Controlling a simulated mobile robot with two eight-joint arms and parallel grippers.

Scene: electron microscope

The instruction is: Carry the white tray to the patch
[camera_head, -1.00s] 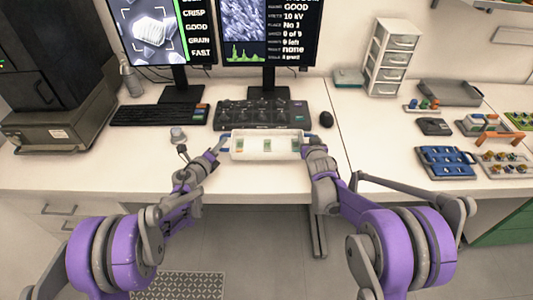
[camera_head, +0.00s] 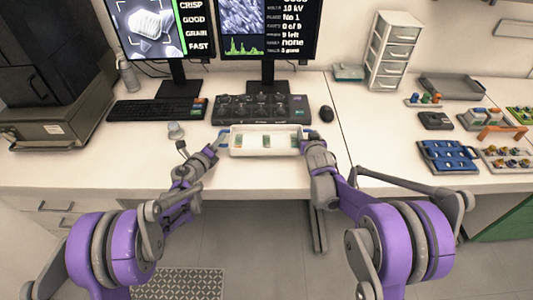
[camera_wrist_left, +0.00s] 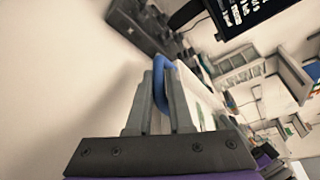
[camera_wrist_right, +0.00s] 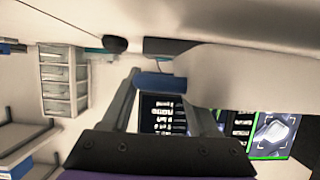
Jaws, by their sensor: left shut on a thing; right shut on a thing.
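The white tray (camera_head: 265,153) is a shallow, long box with several small green and pale pieces inside. It is at the front middle of the desk, just in front of the dark control panel. I cannot tell whether it touches the desk. My left gripper (camera_head: 221,141) is shut on the blue handle at its left end; the left wrist view shows this blue handle (camera_wrist_left: 160,72) between the fingers. My right gripper (camera_head: 306,139) is at its right end; the right wrist view shows a blue handle (camera_wrist_right: 160,81) between the fingers. I cannot make out the patch.
The control panel (camera_head: 262,109), keyboard (camera_head: 158,110) and mouse (camera_head: 326,114) lie behind the tray. A small jar (camera_head: 176,130) stands to the left. A blue rack (camera_head: 447,157) and other trays are on the right. The desk between mouse and blue rack is mostly clear.

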